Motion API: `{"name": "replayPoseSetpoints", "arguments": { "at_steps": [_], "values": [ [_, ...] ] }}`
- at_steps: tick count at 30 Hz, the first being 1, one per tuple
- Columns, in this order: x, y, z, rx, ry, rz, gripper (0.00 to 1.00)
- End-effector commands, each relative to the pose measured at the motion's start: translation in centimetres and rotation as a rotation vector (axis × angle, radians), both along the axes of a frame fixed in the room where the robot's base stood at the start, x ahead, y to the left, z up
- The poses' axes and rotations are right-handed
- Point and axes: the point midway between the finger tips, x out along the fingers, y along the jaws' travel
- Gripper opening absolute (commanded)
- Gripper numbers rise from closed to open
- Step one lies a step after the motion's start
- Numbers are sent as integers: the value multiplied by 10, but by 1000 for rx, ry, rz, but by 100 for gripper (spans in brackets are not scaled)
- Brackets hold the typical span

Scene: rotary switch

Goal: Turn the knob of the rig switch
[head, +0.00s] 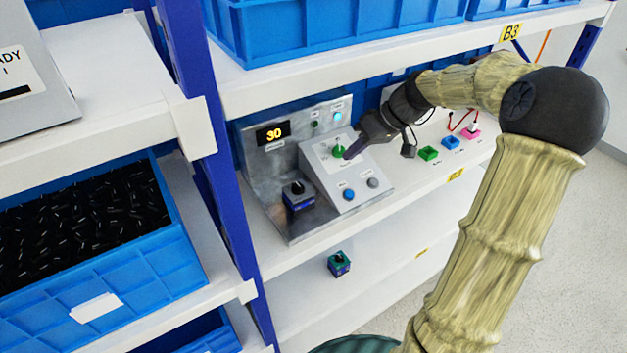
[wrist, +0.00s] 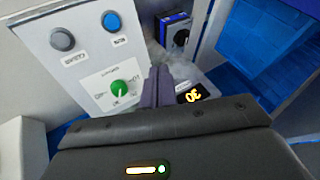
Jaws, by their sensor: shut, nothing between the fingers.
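The rig switch's green knob (head: 338,149) sits on the sloped light-grey panel of a metal rig (head: 252,172). In the wrist view the green knob (wrist: 119,88) has a white pointer line and printed marks around it. My gripper (head: 349,155) reaches in from the right, its tips close beside the knob in the head view. In the wrist view my gripper (wrist: 158,75) is shut and empty, its fingers to the right of the knob and not around it. Whether the tips touch the panel cannot be told.
A display (head: 273,133) on the rig reads 30. A blue button (head: 348,194) and a grey button (head: 373,183) are below the knob. Blue crates (head: 340,25) are above.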

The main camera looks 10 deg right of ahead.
Motion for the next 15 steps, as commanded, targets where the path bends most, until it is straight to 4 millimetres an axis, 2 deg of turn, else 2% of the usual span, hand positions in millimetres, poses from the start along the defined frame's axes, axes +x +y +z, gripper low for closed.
{"name": "replayPoseSetpoints", "arguments": {
  "at_steps": [8, 15],
  "values": [
    [3, 8, -11, 1, 4, -1, 0],
    [10, 30, -42, 2, 6, 0, 0]
  ]
}}
